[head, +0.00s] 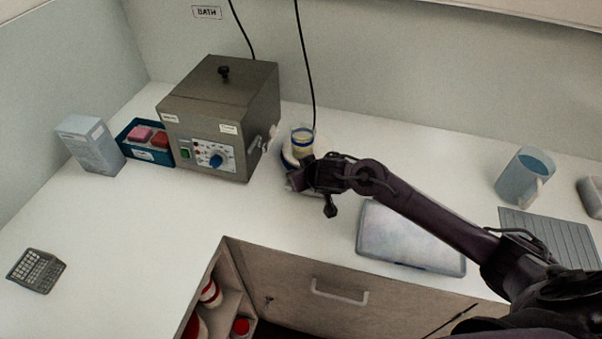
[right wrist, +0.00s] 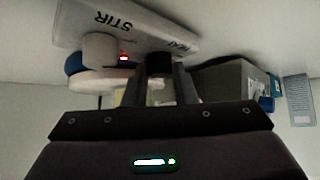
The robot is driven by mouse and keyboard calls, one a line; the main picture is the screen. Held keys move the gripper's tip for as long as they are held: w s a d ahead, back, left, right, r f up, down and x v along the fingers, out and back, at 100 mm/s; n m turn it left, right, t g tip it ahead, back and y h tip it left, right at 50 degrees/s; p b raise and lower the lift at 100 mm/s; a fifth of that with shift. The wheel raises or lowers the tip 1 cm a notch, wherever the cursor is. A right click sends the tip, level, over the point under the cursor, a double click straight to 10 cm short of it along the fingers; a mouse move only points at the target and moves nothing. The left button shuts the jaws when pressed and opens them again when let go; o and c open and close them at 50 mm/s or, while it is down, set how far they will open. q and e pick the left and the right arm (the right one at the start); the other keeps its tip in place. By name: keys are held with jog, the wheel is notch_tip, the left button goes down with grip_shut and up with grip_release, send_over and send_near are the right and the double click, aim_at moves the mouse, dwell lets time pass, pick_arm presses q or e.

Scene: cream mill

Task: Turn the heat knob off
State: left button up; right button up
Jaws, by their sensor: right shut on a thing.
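The hotplate stirrer (head: 288,153) stands on the counter right of the grey bath, with a beaker (head: 302,141) on top. My right gripper (head: 296,180) is at its front and hides most of it in the head view. In the right wrist view, upside down, the white front panel (right wrist: 90,20) reads STIR, with a second label partly covered. My right gripper (right wrist: 160,82) is shut on a dark knob (right wrist: 159,64) by that covered label. A pale knob (right wrist: 100,48) by STIR is free, and a small red light (right wrist: 123,57) glows between them. The knob's pointer is hidden. My left gripper is not in view.
The grey bath (head: 218,105) with a blue dial is close on the left. A blue tray (head: 150,155) and a box (head: 90,145) are farther left. A flat silvery pad (head: 410,238) lies below my right forearm. A jug (head: 525,175) stands right. The front-left counter is mostly clear.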

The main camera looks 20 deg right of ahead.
jog(key=shift+d+n+y+p, duration=0.1)
jog(key=shift+n+y+p, duration=0.2)
jog(key=shift+n+p, duration=0.2)
jog(key=shift+d+r+n+g+y+p, duration=0.1)
jog(key=shift+n+g+y+p, duration=0.25)
jog(key=shift+n+y, duration=0.3)
jog(key=shift+w+d+n+g+y, duration=0.1)
jog(key=shift+n+g+y, duration=0.15)
jog(key=shift+n+y, duration=0.5)
jog(key=shift+n, duration=0.6)
jog(key=shift+w+d+f+n+g+y+b, duration=0.1)
jog(key=shift+n+g+y+b, duration=0.15)
jog(key=shift+n+g+y, duration=0.25)
jog(key=shift+w+f+n+g+y+b, duration=0.1)
jog(key=shift+n+g+y+b, duration=0.15)
jog(key=shift+n, duration=0.45)
pick_arm(q)
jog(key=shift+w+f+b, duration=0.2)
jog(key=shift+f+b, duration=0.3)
jog(key=shift+b, duration=0.2)
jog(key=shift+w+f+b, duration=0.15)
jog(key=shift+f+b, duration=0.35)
jog(key=shift+b, duration=0.15)
pick_arm(e)
jog(key=shift+n+g+y, duration=0.65)
jog(key=shift+n+g, duration=0.4)
jog(key=shift+n, duration=0.45)
jog(key=shift+d+r, duration=0.1)
